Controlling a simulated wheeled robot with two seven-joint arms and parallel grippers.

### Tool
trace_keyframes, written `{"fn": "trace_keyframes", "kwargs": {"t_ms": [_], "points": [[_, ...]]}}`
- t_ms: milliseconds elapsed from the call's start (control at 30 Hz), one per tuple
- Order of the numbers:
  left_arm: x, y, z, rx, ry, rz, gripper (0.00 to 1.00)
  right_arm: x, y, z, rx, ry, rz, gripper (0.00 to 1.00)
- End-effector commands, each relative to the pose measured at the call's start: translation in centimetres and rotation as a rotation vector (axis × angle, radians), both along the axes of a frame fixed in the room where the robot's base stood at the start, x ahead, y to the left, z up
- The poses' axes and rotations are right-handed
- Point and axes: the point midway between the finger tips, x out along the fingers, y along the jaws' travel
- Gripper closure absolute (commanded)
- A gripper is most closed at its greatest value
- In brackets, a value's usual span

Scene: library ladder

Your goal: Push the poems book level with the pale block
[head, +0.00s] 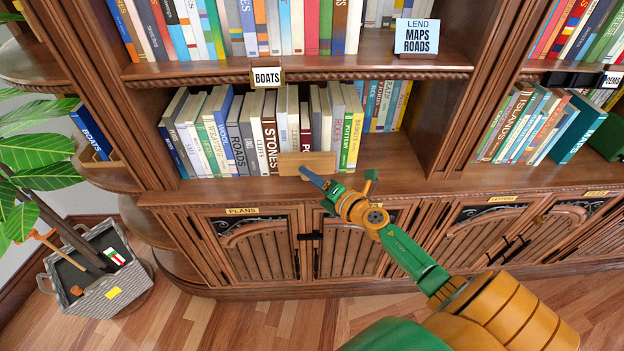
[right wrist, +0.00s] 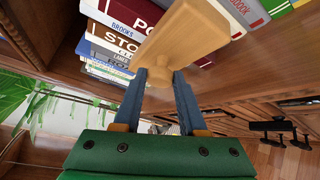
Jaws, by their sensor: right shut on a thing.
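My right gripper (head: 308,174) is shut on the knob of a pale wooden block (head: 320,160). The block stands at the shelf's front edge, before the lower ends of the book spines. In the right wrist view the blue fingers (right wrist: 160,74) close on the knob under the pale block (right wrist: 190,38). A maroon book (right wrist: 136,12) there shows "PO"; the block hides the rest of its title. I take it for the poems book, the maroon spine (head: 305,125) in the head view. Whether the block touches it, I cannot tell. My left gripper is out of view.
A brown "STONES" book (head: 270,132) and other upright books stand left of the maroon one; a yellow "POTTERY" book (head: 355,128) stands right. A "BOATS" sign (head: 267,77) hangs above. The shelf (head: 420,180) is bare to the right. A plant basket (head: 95,285) stands lower left.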

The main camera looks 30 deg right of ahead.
Motion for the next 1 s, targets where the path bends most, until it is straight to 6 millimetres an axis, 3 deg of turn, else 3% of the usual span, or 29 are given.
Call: {"fn": "trace_keyframes", "kwargs": {"t_ms": [1000], "points": [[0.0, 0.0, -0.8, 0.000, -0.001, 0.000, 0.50, 1.8, -1.1, 0.0, -0.001, -0.001, 0.000, 1.00]]}}
